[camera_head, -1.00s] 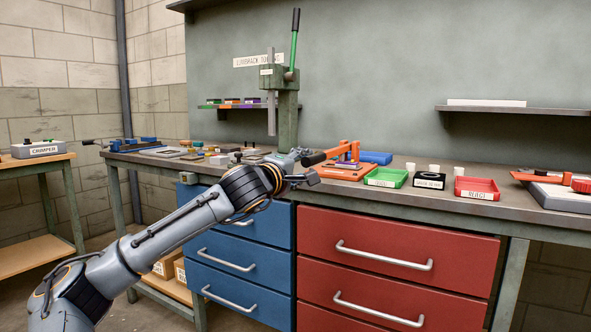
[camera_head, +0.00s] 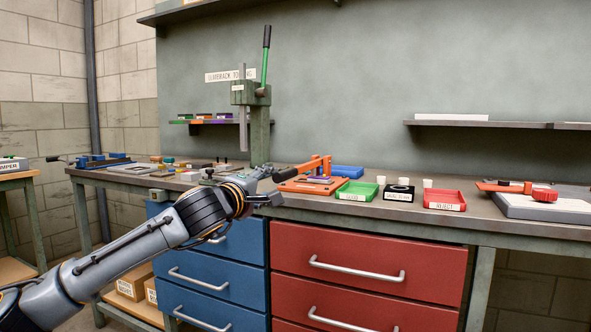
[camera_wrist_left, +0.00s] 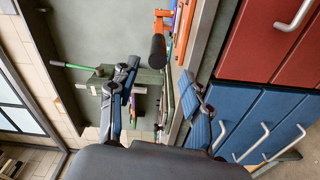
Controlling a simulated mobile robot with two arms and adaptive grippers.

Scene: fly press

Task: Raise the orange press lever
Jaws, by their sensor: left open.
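The orange press (camera_head: 312,184) stands on the bench. Its orange lever (camera_head: 316,164) ends in a black handle (camera_head: 284,176) that points left. My left gripper (camera_head: 272,186) is open at the bench's front edge, close to the handle's end. In the left wrist view, the black handle (camera_wrist_left: 158,50) lies just beyond the gap between the spread fingertips of my left gripper (camera_wrist_left: 159,72). The fingers appear apart from the handle. The lever's orange arm (camera_wrist_left: 160,14) shows at the top edge there. My right gripper is not in view.
A green tray (camera_head: 356,191), a black block (camera_head: 398,194) and a red tray (camera_head: 444,200) stand right of the press. A blue tray (camera_head: 347,171) is behind it. A tall green-handled press (camera_head: 259,120) stands to the left. Drawers (camera_head: 365,269) are below the bench.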

